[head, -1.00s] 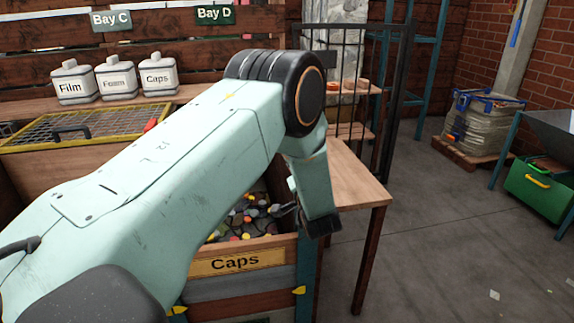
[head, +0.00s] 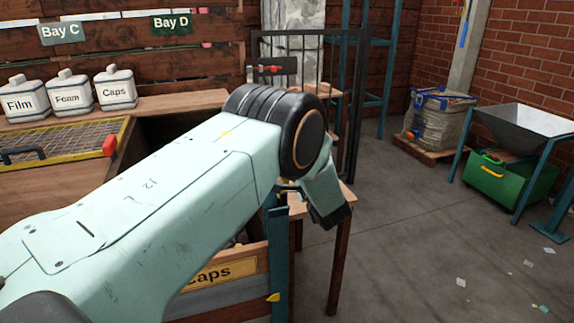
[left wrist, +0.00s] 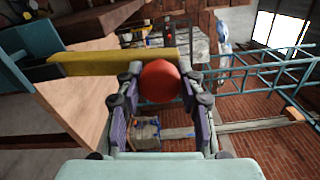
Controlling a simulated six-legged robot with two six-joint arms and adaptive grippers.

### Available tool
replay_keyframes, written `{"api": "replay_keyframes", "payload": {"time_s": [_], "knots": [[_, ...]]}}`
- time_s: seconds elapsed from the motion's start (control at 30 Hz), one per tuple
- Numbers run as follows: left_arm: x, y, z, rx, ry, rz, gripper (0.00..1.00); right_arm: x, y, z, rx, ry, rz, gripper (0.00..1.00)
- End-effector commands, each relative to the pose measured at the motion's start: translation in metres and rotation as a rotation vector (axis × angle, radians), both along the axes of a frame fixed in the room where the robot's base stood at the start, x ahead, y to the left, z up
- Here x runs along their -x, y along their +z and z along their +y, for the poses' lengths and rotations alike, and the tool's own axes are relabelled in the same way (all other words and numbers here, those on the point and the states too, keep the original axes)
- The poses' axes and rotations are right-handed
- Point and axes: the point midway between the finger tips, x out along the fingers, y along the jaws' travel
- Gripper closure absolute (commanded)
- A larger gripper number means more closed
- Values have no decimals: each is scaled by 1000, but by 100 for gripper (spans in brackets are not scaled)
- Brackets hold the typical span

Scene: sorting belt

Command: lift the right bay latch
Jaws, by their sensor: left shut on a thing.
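My left gripper (left wrist: 158,105) shows in the left wrist view, its fingers shut on a rounded red knob (left wrist: 161,82). A yellow bar (left wrist: 105,64) runs level from the left to just behind the knob; it looks like a latch lever, but I cannot tell whether the two are joined. In the head view, my left arm crosses the picture and bends down beside the teal corner post (head: 278,245) of the Caps bay (head: 222,274). The arm hides most of the gripper and what it holds there. My right gripper is in neither view.
A yellow-framed mesh lid (head: 60,150) with a red piece (head: 109,145) covers the bay at left. Film, Foam and Caps bottles (head: 115,92) stand behind it. A dark gate (head: 300,60) stands beyond my arm.

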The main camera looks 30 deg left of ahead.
Motion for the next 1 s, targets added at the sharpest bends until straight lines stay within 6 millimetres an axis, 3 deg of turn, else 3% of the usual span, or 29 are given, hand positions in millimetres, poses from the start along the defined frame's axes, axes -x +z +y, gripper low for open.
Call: {"api": "replay_keyframes", "payload": {"time_s": [0.6, 0.63, 0.9, 1.0], "knots": [[-5, 2, -3, -28, 0, 25, 100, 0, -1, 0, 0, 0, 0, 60], [-5, 2, -3, -28, 0, 25, 61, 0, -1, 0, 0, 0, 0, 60], [-5, 1, -3, -27, 0, 28, 39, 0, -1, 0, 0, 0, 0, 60], [-4, 0, -3, -27, 0, 28, 39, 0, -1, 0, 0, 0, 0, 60]]}}
